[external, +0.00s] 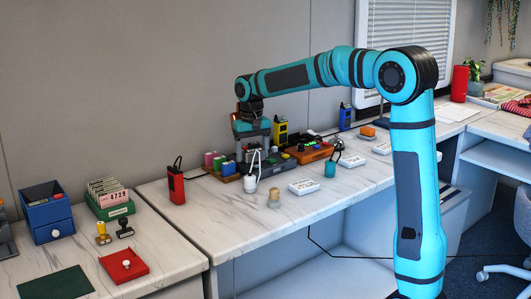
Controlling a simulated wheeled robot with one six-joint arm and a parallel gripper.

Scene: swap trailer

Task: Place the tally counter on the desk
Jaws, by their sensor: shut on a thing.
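My gripper (252,142) points down over the back of the marble-topped desk (240,212), among a cluster of small devices. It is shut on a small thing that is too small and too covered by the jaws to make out. I cannot tell whether that thing is the tally counter, or whether it touches what lies below. No other thing in view can be clearly told as the tally counter.
A red handheld radio (176,184) stands left of the cluster. A yellow device (281,131) and an orange box (308,152) stand to its right. The desk's front left is bare.

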